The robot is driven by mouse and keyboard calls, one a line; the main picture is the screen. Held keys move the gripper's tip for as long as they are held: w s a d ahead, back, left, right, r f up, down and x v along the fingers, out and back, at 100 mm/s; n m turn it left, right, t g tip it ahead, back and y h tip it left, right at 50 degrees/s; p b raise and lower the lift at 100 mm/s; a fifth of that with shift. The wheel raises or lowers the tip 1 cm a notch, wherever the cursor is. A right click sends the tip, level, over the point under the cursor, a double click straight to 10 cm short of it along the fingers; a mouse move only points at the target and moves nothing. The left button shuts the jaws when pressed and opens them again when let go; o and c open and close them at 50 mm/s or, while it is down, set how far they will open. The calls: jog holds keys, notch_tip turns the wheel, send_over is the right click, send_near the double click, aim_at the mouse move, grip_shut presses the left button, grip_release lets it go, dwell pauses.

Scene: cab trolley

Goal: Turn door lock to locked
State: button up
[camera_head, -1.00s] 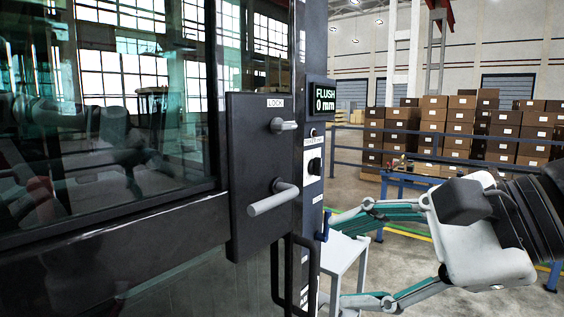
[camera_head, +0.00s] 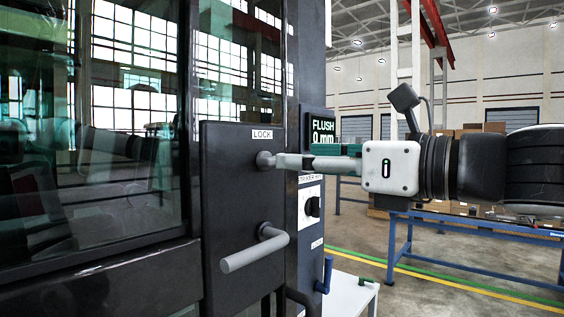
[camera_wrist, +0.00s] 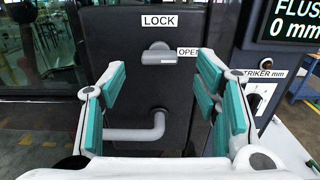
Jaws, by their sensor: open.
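The door lock is a small grey knob with a short lever (camera_wrist: 158,56) on a black panel (camera_head: 240,205) of the cab door, under a LOCK label. In the wrist view the lever points right, toward an OPEN label (camera_wrist: 188,51). In the head view my gripper (camera_head: 290,161) is at the knob (camera_head: 265,160) and its fingers cover most of the lever. In the wrist view my gripper (camera_wrist: 165,95) is open, its green-padded fingers spread to either side of the knob. I cannot tell whether they touch it.
A larger grey door handle (camera_head: 255,248) sticks out below the lock. A post with a FLUSH 0 mm display (camera_head: 323,131) and a striker dial (camera_head: 314,206) stands right of the panel. A blue-framed table (camera_head: 470,228) is at right.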

aim_at(272, 161)
jog(key=shift+x, duration=2.65)
jog(key=c, duration=1.1)
